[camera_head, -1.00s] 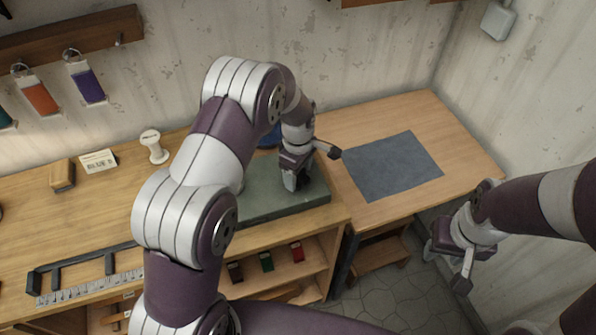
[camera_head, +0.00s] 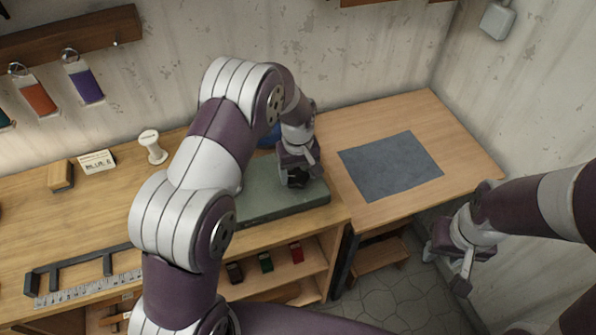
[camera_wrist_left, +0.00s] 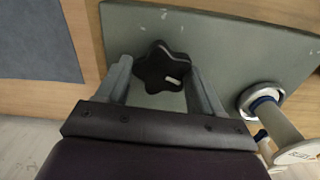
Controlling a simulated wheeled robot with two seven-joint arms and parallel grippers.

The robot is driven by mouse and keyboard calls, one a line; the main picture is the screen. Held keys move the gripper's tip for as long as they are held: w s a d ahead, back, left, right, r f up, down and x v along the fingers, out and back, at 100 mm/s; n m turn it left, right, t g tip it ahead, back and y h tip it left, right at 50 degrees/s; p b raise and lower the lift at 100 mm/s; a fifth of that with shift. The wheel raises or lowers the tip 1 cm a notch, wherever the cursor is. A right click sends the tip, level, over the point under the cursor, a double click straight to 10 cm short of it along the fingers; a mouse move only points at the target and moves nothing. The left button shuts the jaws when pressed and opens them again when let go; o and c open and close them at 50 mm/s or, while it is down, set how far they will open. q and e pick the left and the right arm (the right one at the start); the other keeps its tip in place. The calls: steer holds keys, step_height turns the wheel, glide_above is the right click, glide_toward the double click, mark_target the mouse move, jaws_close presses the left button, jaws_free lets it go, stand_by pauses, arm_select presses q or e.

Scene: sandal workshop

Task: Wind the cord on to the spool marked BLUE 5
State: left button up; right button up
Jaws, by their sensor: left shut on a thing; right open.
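A black star-shaped knob (camera_wrist_left: 162,68) stands on the grey-green base plate (camera_wrist_left: 235,50). My left gripper (camera_wrist_left: 158,80) is shut on the knob, one finger on each side; it also shows over the plate in the head view (camera_head: 297,178). A white spool (camera_wrist_left: 284,126) is at the right of the wrist view, with a little blue cord (camera_wrist_left: 264,103) near its far flange. Its flange has small marking I cannot read. In the head view my left arm hides this spool. A blue thing (camera_head: 270,138) shows partly behind that arm. My right gripper (camera_head: 455,262) is open and empty.
Another white spool (camera_head: 152,147), a small printed card (camera_head: 97,161) and a wooden block (camera_head: 61,175) stand at the left of the bench. A ruler (camera_head: 90,286) lies in front. A blue-grey mat (camera_head: 390,165) lies empty on the right table.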

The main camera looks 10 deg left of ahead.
arm_select(q)
steer(key=m, duration=0.4)
steer(key=shift+r+m, duration=0.1)
steer(key=shift+m, duration=0.3)
steer(key=m, duration=0.4)
steer(key=shift+m, duration=0.3)
steer(key=m, duration=0.8)
steer(key=shift+m, duration=0.4)
steer(key=m, duration=0.4)
steer(key=shift+a+m, duration=0.1)
steer(key=shift+m, duration=0.2)
steer(key=m, duration=0.4)
steer(key=shift+r+m, duration=0.1)
steer(key=shift+m, duration=0.2)
steer(key=m, duration=0.4)
steer(key=shift+m, duration=0.3)
steer(key=shift+a+m, duration=0.1)
steer(key=shift+m, duration=1.7)
steer(key=shift+m+b, duration=0.3)
steer(key=shift+m, duration=0.2)
